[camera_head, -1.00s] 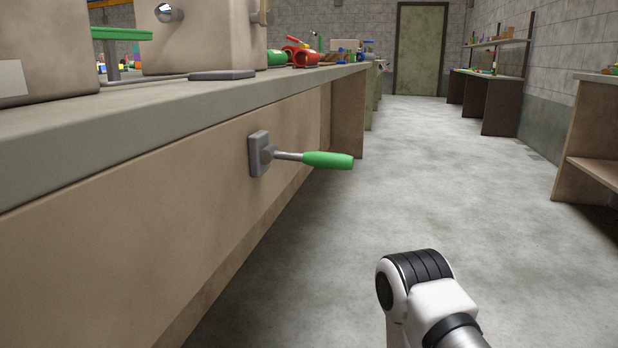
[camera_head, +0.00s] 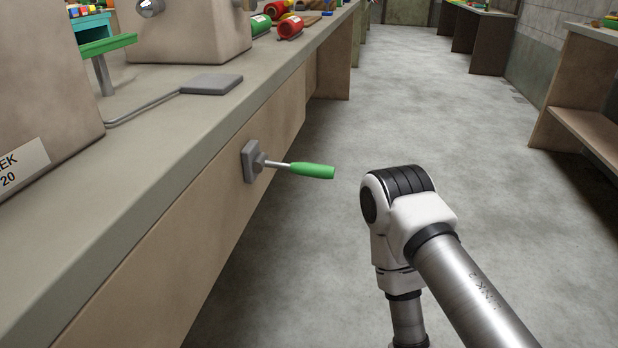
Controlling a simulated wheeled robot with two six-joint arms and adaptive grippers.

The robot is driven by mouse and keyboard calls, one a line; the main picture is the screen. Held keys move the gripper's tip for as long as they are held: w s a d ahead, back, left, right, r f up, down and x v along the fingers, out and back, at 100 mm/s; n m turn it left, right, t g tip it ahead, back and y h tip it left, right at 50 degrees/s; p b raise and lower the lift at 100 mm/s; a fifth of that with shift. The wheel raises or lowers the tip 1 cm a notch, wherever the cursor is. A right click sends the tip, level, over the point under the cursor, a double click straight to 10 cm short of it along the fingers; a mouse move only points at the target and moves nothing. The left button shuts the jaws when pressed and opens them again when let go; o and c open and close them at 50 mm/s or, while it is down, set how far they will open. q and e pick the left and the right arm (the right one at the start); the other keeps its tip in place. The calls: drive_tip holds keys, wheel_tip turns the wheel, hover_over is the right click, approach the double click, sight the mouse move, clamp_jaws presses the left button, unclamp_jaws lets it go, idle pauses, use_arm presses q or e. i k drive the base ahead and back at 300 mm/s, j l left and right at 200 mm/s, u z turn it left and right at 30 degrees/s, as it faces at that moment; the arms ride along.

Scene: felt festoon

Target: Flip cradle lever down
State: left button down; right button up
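The cradle lever (camera_head: 312,170) has a green handle on a thin metal rod. It sticks out roughly level from a grey square mount (camera_head: 250,161) on the front face of the workbench (camera_head: 170,262). My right arm comes in from the lower right, with its elbow to the right of the green handle and apart from it. Its gripper is below the picture. My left arm and gripper do not show. Nothing touches the lever.
A grey flat pedal-like block (camera_head: 211,84) with a bent rod lies on the bench top. Open concrete floor (camera_head: 420,110) lies right of the bench. A wooden shelf unit (camera_head: 585,90) stands at the right.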

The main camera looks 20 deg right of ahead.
sight(304, 169)
drive_tip(key=k+l+u, duration=0.2)
drive_tip(key=k+u, duration=0.15)
drive_tip(key=k, duration=0.3)
drive_tip(key=l, duration=0.4)
drive_tip(key=k+l, duration=0.15)
drive_tip(key=l, duration=0.2)
drive_tip(key=l+u, duration=0.1)
drive_tip(key=l, duration=0.3)
drive_tip(key=i+l, duration=0.1)
drive_tip(key=l, duration=0.4)
drive_tip(key=i+l, duration=0.1)
drive_tip(key=l, duration=0.4)
drive_tip(key=i+l+z, duration=0.1)
drive_tip(key=l, duration=0.4)
